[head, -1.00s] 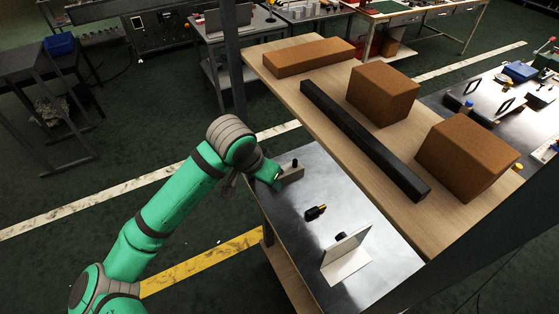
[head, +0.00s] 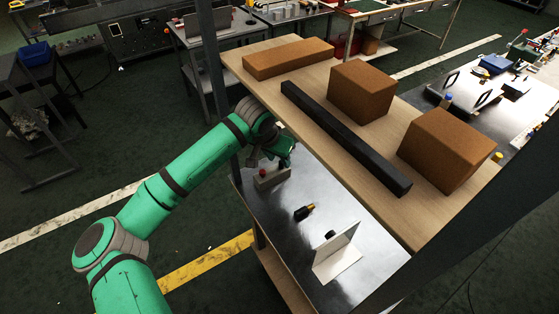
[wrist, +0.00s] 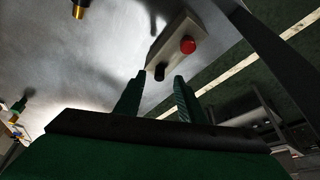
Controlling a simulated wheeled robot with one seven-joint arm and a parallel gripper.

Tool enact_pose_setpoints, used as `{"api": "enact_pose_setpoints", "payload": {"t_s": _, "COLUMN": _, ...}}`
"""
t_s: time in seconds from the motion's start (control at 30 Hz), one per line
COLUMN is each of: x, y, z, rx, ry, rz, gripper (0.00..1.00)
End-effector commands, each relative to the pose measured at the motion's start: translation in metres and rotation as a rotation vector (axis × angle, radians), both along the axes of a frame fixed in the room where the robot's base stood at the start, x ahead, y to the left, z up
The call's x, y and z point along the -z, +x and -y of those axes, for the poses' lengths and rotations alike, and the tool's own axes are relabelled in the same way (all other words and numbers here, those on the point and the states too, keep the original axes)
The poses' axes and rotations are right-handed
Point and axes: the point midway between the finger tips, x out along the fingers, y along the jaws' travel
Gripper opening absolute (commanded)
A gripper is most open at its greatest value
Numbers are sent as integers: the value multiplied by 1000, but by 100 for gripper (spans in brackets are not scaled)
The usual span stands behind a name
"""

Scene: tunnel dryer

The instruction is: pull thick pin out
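A pale block (head: 272,179) stands on the lower metal table below the wooden shelf. In the wrist view the block (wrist: 172,38) carries a black pin (wrist: 159,72) and a red-topped pin (wrist: 187,45); I cannot tell which is thicker. The red top also shows in the head view (head: 263,172). My gripper (head: 284,152) is behind and above the block, partly hidden near the shelf edge. In the wrist view my gripper (wrist: 158,80) is open, its fingers apart with nothing between them. The black pin appears just beyond the fingertips.
A black-and-yellow piece (head: 304,212) lies on the metal table (head: 275,225), with a white angle bracket (head: 337,258) nearer the front. The wooden shelf (head: 320,85) overhangs close to my arm, bearing brown blocks and a black bar. A dark upright post stands at the shelf's left.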

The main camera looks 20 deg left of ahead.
Motion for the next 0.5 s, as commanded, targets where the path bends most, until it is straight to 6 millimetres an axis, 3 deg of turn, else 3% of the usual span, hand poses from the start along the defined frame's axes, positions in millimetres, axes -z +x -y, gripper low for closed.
{"api": "enact_pose_setpoints", "payload": {"t_s": 0.2, "x": 17, "y": 7, "z": 2, "rx": 1, "ry": 0, "rz": 0, "gripper": 36}}
{"api": "enact_pose_setpoints", "payload": {"t_s": 0.5, "x": 21, "y": 7, "z": -3, "rx": -6, "ry": 1, "rz": 1, "gripper": 36}}
